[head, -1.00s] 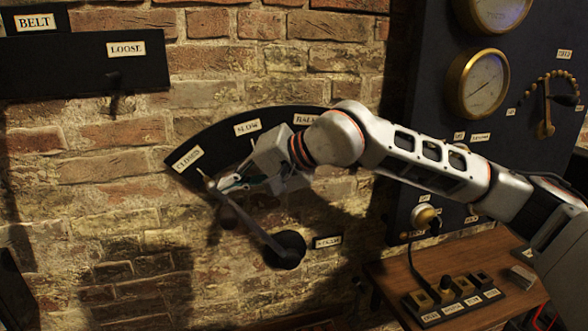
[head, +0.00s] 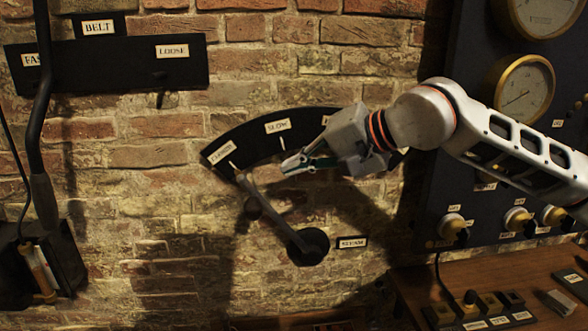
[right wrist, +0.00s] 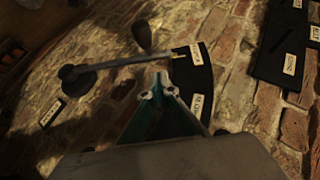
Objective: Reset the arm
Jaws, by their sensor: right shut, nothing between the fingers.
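My right gripper (head: 288,165) is shut and empty in front of the curved black steam dial (head: 262,150) on the brick wall. The steam lever (head: 270,215) runs from its round black hub (head: 308,246) up and left to the label "CLOSED". My fingertips are to the right of the lever's upper end and look apart from it. In the right wrist view the gripper (right wrist: 158,96) points toward the lever (right wrist: 130,62), whose dark knob (right wrist: 142,34) shows beyond it. My left gripper is not in view.
A black belt plate (head: 110,65) with a "LOOSE" label is on the wall at upper left. A dark blue gauge panel (head: 470,150) stands at right, above a wooden bench (head: 420,285) with switches.

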